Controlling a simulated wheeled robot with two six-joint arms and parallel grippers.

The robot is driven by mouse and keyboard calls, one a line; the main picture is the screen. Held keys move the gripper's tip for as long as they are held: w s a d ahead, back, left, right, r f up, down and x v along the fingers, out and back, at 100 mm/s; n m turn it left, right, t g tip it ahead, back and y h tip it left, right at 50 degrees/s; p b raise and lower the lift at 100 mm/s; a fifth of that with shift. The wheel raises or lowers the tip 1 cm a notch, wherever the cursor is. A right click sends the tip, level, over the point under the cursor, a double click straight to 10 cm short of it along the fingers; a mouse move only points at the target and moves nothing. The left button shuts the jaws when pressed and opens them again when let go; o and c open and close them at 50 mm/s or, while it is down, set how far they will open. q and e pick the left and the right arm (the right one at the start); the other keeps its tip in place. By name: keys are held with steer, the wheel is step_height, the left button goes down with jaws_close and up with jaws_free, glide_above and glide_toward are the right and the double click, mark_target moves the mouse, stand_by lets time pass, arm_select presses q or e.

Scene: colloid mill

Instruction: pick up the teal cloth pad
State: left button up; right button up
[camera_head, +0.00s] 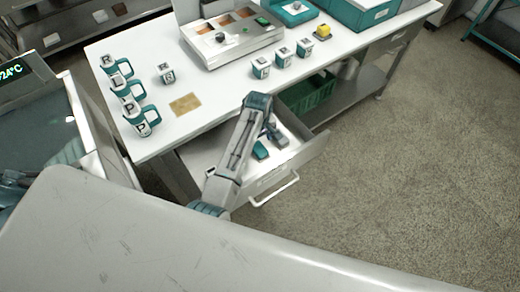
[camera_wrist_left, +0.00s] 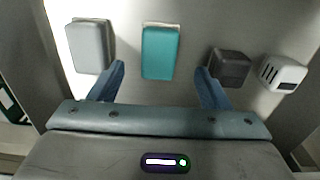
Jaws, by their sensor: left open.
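The teal cloth pad (camera_head: 260,150) lies in the open drawer (camera_head: 301,157) under the white table. In the left wrist view the teal cloth pad (camera_wrist_left: 160,52) is a flat rectangle with a light edge at its far end. My left gripper (camera_head: 273,131) is over the drawer, pointing down into it. In the left wrist view its blue fingers (camera_wrist_left: 160,72) are open and empty, one to each side of the pad's line, with the pad ahead between them. I cannot tell the exact height above the pad. My right gripper is not in view.
In the drawer, a grey pad (camera_wrist_left: 90,45) lies left of the teal one; a dark block (camera_wrist_left: 230,67) and a white slotted block (camera_wrist_left: 283,74) lie right. Drawer walls surround them. Lettered mugs (camera_head: 140,118), small blocks (camera_head: 261,68) and a tray (camera_head: 232,36) stand on the table.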

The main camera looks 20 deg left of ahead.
mark_target(259, 149)
arm_select(q)
steer(key=shift+d+f, duration=0.1)
steer(key=shift+f, duration=0.55)
steer(key=shift+f+p, duration=0.55)
steer(key=shift+f, duration=1.7)
steer(key=c, duration=1.1)
